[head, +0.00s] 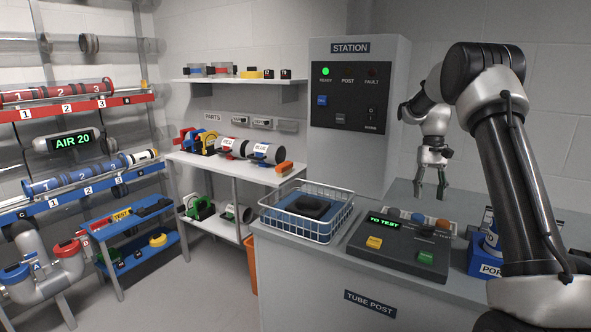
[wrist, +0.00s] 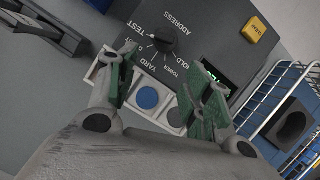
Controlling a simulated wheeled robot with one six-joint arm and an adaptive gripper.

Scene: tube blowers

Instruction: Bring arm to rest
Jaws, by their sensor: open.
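My gripper (head: 430,187) hangs over the tube post counter in the head view, fingers pointing down, behind and above the control panel. In the wrist view my gripper (wrist: 165,90) is open and empty, its two green-padded fingers apart. The control panel (head: 360,246) has a green "TO TEST" display, yellow and green buttons and several round buttons. In the wrist view the panel (wrist: 215,25) shows a dial (wrist: 165,40) with address labels, and a blue button (wrist: 148,98) shows between the fingers. I cannot tell the exact height of the fingertips above it.
A wire basket (head: 320,228) with a blue lining and dark insert stands left of the panel. A blue "POR..." block (head: 484,262) stands right of it, partly behind my arm. The station cabinet (head: 355,150) rises behind. Shelves (head: 240,170) and tube racks (head: 75,105) stand left; floor there is free.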

